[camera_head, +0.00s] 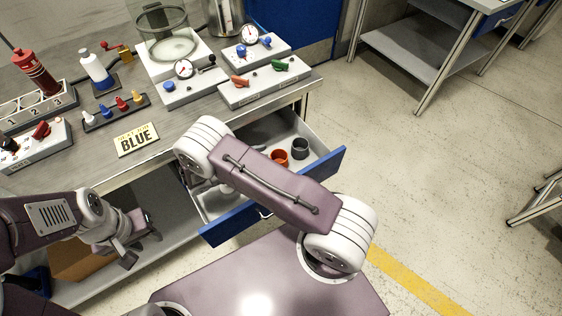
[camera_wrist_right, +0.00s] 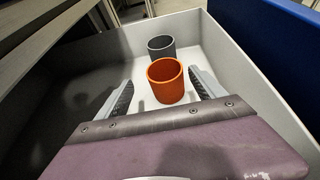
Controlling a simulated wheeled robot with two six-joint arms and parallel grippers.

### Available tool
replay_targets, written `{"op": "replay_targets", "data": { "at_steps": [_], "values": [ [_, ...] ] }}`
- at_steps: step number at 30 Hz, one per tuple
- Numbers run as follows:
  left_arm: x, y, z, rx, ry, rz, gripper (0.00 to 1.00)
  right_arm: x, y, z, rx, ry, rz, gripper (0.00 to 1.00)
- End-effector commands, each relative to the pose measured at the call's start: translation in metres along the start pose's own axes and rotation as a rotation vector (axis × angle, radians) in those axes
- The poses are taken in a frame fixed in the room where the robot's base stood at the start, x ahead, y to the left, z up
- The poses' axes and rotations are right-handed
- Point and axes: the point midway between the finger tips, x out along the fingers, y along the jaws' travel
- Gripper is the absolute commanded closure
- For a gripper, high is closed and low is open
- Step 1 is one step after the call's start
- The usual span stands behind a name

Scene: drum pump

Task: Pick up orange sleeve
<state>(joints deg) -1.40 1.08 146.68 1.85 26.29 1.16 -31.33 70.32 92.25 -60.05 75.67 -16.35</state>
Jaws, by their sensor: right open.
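The orange sleeve (camera_head: 279,157) is a short open-topped cup standing upright in the pulled-out drawer (camera_head: 322,160). In the right wrist view the orange sleeve (camera_wrist_right: 166,81) stands ahead, between the lines of my right gripper's (camera_wrist_right: 161,88) two fingers. These fingers are spread apart and hold nothing; I cannot tell whether they reach past its near side. In the head view my right arm hides most of the right gripper. My left gripper (camera_head: 142,240) is at the lower left, with its fingers apart and empty, before the bench.
A dark grey sleeve (camera_head: 299,148) stands just behind the orange one; it also shows in the right wrist view (camera_wrist_right: 161,47). The drawer walls surround both. The bench top holds valve panels, bottles and a yellow BLUE card (camera_head: 137,139).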

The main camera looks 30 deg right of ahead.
Motion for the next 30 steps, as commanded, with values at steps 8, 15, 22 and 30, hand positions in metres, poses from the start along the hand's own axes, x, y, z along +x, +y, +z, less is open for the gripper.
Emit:
{"op": "replay_targets", "data": {
  "at_steps": [8, 15, 22, 30],
  "values": [
    [0.003, 0.000, 0.000, 0.000, 0.000, 0.000, 0.64, 0.029, -0.004, -0.003, 0.000, 0.001, -0.004, 0.21],
    [0.007, 0.000, 0.001, 0.000, 0.000, 0.000, 0.64, 0.068, -0.009, -0.008, 0.002, 0.001, -0.005, 0.21],
    [0.007, 0.000, 0.001, 0.000, 0.000, 0.000, 0.64, 0.072, -0.008, -0.007, 0.001, 0.001, -0.001, 0.21],
    [0.007, 0.000, 0.001, 0.000, 0.000, 0.000, 0.64, 0.071, -0.008, -0.007, 0.001, 0.001, -0.002, 0.85]
  ]
}}
